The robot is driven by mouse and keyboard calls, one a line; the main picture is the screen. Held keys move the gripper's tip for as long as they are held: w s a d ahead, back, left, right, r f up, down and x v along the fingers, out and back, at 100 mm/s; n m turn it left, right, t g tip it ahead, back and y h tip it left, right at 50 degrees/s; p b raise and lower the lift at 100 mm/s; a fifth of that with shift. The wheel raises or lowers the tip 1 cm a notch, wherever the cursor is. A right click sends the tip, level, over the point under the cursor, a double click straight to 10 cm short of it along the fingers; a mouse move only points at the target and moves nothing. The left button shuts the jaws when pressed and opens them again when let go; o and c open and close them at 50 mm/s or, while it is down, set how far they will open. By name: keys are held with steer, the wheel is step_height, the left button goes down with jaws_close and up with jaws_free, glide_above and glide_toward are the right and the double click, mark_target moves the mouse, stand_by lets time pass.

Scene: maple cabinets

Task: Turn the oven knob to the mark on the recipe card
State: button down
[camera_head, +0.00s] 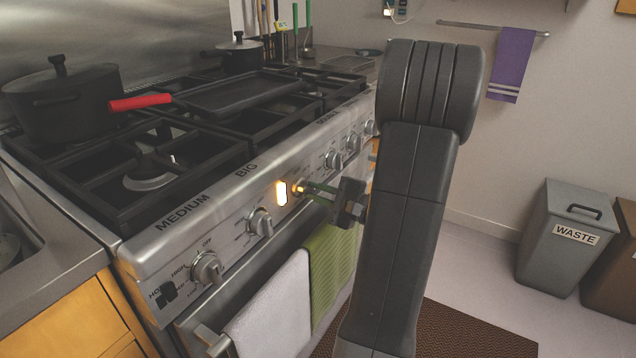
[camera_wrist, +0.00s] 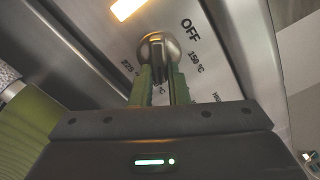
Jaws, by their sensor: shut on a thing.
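The oven knob (camera_wrist: 158,48) is a round metal knob on the steel front panel, with OFF, 150 °C and other partly hidden marks printed around it. My gripper (camera_wrist: 160,82) has its green fingers shut on the knob, one on each side. In the head view my gripper (camera_head: 309,188) reaches the panel from the right, and the knob (camera_head: 298,188) is mostly hidden by the fingers and glare. I cannot tell exactly which mark the knob points to. No recipe card can be made out in either view.
A lit orange lamp (camera_head: 281,193) is left of the knob. Other stove knobs (camera_head: 260,222) sit close on both sides. White (camera_head: 272,305) and green (camera_head: 331,262) towels hang below. Pots and a griddle (camera_head: 240,92) stand on the stove (camera_head: 195,235). Floor at right is clear before the waste bin (camera_head: 560,255).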

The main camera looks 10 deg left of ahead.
steer(key=shift+s+f+m+p, duration=0.1)
steer(key=shift+m+p, duration=0.8)
steer(key=shift+m, duration=0.4)
steer(key=shift+f, duration=0.1)
steer(key=c, duration=1.4)
jaws_free()
steer(key=p+v, duration=0.1)
steer(key=v, duration=1.3)
steer(key=shift+p, duration=0.3)
steer(key=shift+a, duration=0.15)
